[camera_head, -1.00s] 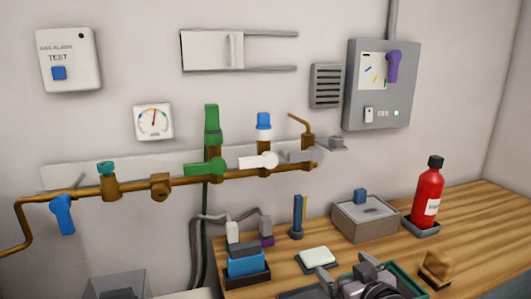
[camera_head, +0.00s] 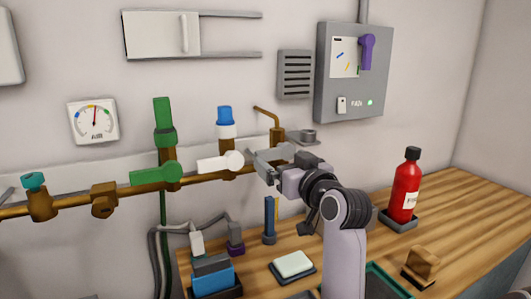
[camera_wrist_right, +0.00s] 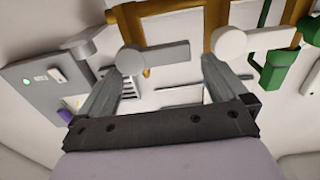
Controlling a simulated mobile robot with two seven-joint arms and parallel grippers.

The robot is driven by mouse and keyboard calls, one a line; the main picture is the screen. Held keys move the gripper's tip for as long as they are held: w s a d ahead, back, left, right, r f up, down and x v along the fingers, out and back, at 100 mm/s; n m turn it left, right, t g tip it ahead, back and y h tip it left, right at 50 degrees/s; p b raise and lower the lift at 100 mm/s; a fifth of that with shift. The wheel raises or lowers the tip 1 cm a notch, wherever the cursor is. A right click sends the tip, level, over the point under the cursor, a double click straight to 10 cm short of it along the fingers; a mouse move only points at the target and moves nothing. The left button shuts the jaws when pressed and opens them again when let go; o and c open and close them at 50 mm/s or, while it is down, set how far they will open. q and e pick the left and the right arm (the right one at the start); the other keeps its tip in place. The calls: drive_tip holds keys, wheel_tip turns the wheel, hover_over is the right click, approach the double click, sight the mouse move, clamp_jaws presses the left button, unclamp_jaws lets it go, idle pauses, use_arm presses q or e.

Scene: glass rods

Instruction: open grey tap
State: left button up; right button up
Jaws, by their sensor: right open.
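The grey tap (camera_wrist_right: 165,53) shows in the right wrist view with its round hub at left and its flat lever reaching right. It sits on the brown pipe near the pipe's right end. In the head view my right gripper (camera_head: 278,160) largely hides it. My right gripper (camera_wrist_right: 164,70) is open, its two fingers apart on either side of the lever in the wrist view. I cannot tell whether a finger touches the tap. My left gripper is not in view.
A white tap (camera_head: 222,162) and a green tap (camera_head: 155,174) sit left along the same pipe. The fan box (camera_head: 352,75) with a purple handle is up to the right. A red bottle (camera_head: 405,190) stands on the wooden counter (camera_head: 470,190).

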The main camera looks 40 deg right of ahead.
sight(273, 155)
drive_tip(key=shift+p+x, duration=0.3)
drive_tip(key=shift+x, duration=2.65)
drive_tip(key=c, duration=1.2)
drive_tip(key=shift+d+f+n+p, duration=0.1)
drive_tip(key=shift+f+n+p, duration=0.25)
drive_tip(key=shift+n, duration=0.6)
drive_tip(key=shift+f+n+p, duration=0.3)
drive_tip(key=shift+n+p, duration=0.05)
drive_tip(key=shift+n, duration=0.55)
drive_tip(key=shift+d+f+n+p, duration=0.1)
drive_tip(key=shift+f+n+p, duration=0.25)
drive_tip(key=shift+n, duration=0.6)
drive_tip(key=shift+a, duration=0.1)
drive_tip(key=o, duration=1.2)
drive_tip(key=b+v, duration=0.1)
drive_tip(key=v, duration=0.6)
